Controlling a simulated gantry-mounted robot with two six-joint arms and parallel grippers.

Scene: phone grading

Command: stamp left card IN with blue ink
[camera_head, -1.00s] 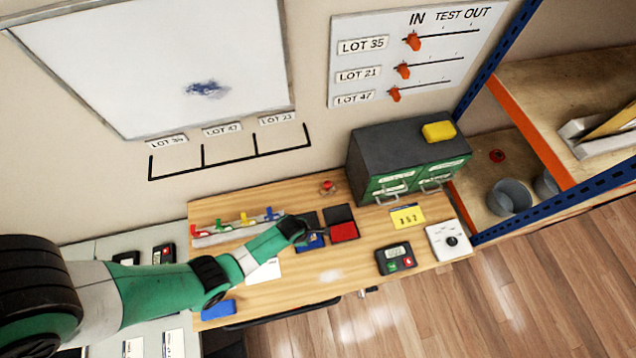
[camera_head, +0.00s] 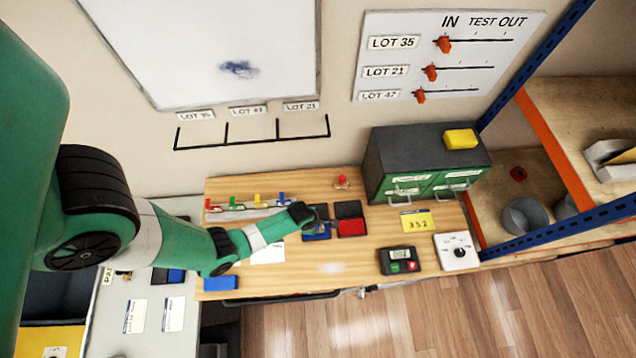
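My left arm reaches in from the left, and its gripper (camera_head: 318,222) hangs at the open blue ink pad (camera_head: 317,237). The fingertips are small and dark here, so I cannot tell whether they hold a stamp or touch the pad. A red ink pad (camera_head: 351,228) lies just right of it, its dark lid open. A white card (camera_head: 268,254) lies on the wooden table, partly hidden under my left arm. Two more white cards, one on the left (camera_head: 135,316) and one on the right (camera_head: 173,314), lie on the grey table. My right gripper is not in view.
A rack (camera_head: 235,214) with coloured handles stands behind my arm. A blue block (camera_head: 220,283) lies at the wooden table's front left. A green-fronted cabinet (camera_head: 425,160), a dark timer-like device (camera_head: 400,261) and a white dial box (camera_head: 456,251) stand right. The front middle is clear.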

